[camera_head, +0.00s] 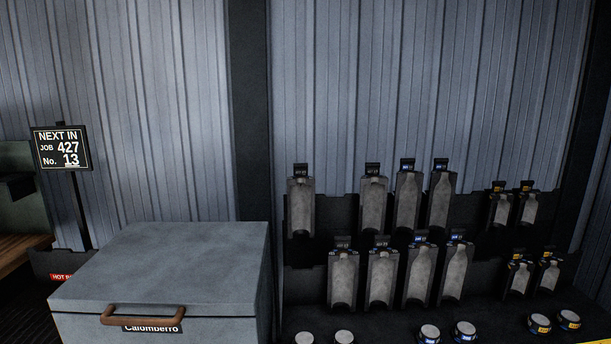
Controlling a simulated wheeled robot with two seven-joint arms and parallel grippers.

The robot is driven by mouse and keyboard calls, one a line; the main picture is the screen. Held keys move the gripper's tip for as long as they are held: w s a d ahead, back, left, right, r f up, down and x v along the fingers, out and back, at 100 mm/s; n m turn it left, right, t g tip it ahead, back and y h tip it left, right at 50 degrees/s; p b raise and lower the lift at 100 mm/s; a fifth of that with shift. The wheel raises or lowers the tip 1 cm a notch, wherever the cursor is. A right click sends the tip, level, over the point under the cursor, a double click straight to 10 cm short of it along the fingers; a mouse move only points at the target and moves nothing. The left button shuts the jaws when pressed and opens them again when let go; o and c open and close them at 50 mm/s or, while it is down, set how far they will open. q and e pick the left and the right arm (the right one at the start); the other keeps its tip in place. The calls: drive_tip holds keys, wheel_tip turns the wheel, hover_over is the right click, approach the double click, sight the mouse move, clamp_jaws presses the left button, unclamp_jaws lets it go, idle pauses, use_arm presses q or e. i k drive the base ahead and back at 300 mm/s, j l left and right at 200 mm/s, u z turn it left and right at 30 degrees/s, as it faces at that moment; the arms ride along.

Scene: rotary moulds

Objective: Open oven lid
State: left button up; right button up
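The oven (160,328) is a grey box at the lower left, cut off by the bottom edge of the view. Its flat grey lid (175,260) is closed, with a thin dark seam below the lid's front edge. A brown bar handle (150,311) is fixed on the front of the lid, above a label reading "Calomberro". Neither of my grippers shows in the head view, so nothing is seen touching the handle.
A dark rack (338,213) of several grey bottle-shaped moulds (408,200) stands to the right of the oven. Several round pucks (465,330) lie in front of it. A sign (61,147) reading "NEXT IN JOB 427 No. 13" stands behind left.

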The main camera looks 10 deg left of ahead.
sight(178, 269)
drive_tip(key=u, duration=1.5)
drive_tip(key=i+j+u, duration=0.2)
drive_tip(key=j+u, duration=0.15)
drive_tip(key=i+j+u, duration=0.3)
drive_tip(key=k, duration=0.05)
